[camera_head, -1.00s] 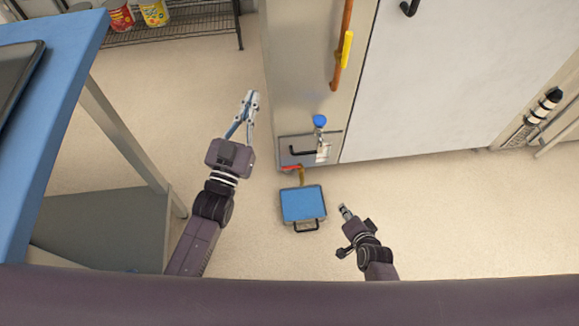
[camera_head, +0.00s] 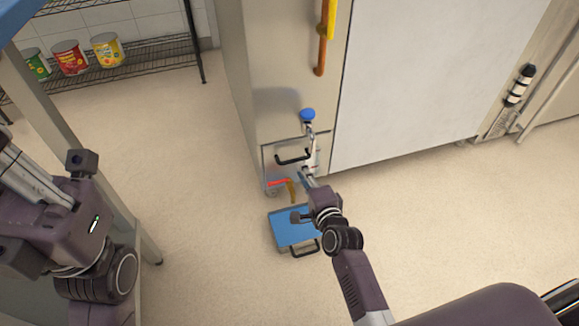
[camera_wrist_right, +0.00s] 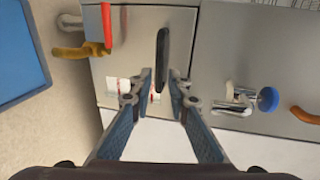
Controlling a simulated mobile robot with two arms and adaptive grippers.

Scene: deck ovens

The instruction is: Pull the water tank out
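A steel front panel (camera_head: 268,165) low on the oven carries a black bar handle (camera_head: 292,156); it looks like the water tank's front. The handle also shows in the right wrist view (camera_wrist_right: 162,60), just beyond my fingertips. My right gripper (camera_head: 306,174) is open and empty, close below the handle, with the handle lined up between its fingers (camera_wrist_right: 160,80); no contact is clear. A blue-topped container (camera_head: 284,228) with a black handle stands on the floor below, partly hidden by my right arm. My left gripper (camera_head: 25,172) is at the left edge; its fingertips are not clear.
A blue-knobbed valve (camera_head: 307,115) sits above the panel. A red-handled brass tap (camera_head: 291,190) sticks out below. A table leg (camera_head: 150,250) stands near my left arm. A wire shelf (camera_head: 130,55) with cans is at the back left. Floor between is clear.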

